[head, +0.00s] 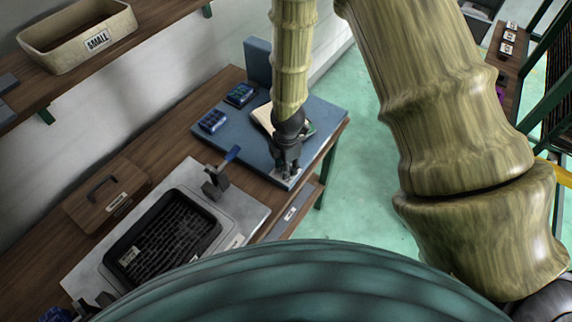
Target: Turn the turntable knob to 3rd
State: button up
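A blue-grey panel (243,146) lies on the wooden bench. A pale, cream-coloured piece (262,118), which may be the turntable, sits on the panel, partly hidden behind my gripper and wrist. My dark gripper (288,172) points down over the panel's front right corner, in front of the pale piece. A small whitish label or plate (291,183) shows at its fingertips. The knob cannot be made out; the fingers may hide it. Whether the fingers are apart, or touch anything, is too small to tell.
Two dark blue blocks with several round tops (213,121) sit on the panel's left side. A metal plate with a black tray (165,235) and a blue-handled lever (222,172) stand nearer. A wooden box (106,194) is left. A shelf holds a "SMALL" bin (77,38). Green floor (365,190) is clear.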

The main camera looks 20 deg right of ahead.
jog(key=c, duration=0.4)
jog(key=shift+m, duration=0.3)
jog(key=m, duration=0.4)
jog(key=shift+m, duration=0.3)
jog(key=m, duration=0.4)
jog(key=shift+a+m+b, duration=0.1)
jog(key=shift+m+b, duration=0.2)
jog(key=shift+m, duration=1.9)
jog(key=o, duration=1)
